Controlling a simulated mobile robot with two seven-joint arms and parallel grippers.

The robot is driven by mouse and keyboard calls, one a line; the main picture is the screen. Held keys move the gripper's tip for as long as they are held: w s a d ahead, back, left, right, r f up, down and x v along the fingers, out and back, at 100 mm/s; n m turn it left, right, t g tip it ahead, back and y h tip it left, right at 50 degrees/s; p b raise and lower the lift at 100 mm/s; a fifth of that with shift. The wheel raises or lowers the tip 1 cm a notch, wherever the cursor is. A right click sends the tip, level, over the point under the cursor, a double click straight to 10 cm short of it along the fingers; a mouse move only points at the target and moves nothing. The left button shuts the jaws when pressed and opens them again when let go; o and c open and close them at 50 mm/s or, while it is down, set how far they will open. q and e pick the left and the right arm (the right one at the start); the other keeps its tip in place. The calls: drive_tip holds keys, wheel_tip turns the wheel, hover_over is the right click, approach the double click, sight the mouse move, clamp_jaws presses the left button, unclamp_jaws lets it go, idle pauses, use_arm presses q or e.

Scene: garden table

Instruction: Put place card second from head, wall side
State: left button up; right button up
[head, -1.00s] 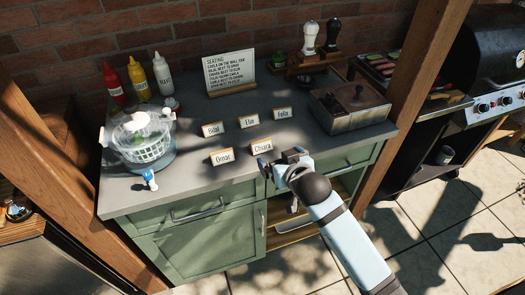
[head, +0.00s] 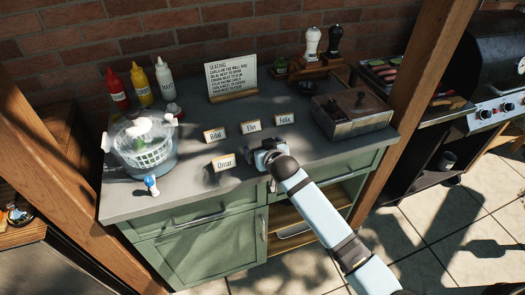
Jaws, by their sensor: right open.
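Place cards stand on the grey counter. Bilal (head: 215,135), Elin (head: 251,127) and Felix (head: 285,119) form a back row, nearer the wall. Omar (head: 223,162) stands in front at left. The Chiara card, seen earlier to Omar's right, is now hidden behind my right gripper (head: 263,158). That gripper is open and low over the front of the counter, right of Omar; whether it touches the card I cannot tell. A seating sign (head: 232,77) stands at the back; its small text is hard to read. My left gripper is not in view.
A salad spinner (head: 147,150) and a small blue-and-white item (head: 151,185) are at left. Sauce bottles (head: 141,85) stand behind. A metal box (head: 352,116) is at right, mills (head: 313,43) at the back. Counter between sign and back row is clear.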

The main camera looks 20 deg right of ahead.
drive_tip(key=shift+w+f, duration=0.15)
drive_tip(key=shift+w, duration=0.15)
drive_tip(key=c, duration=1)
wheel_tip(320, 180, up, 20)
drive_tip(key=s+d+f+p, duration=0.1)
drive_tip(key=s+p, duration=0.3)
drive_tip(key=s, duration=0.5)
drive_tip(key=s+d+f+h+p, duration=0.1)
drive_tip(key=s+d+p, duration=0.3)
drive_tip(key=s, duration=0.6)
drive_tip(key=shift+f+m, duration=0.25)
drive_tip(key=shift+m, duration=0.15)
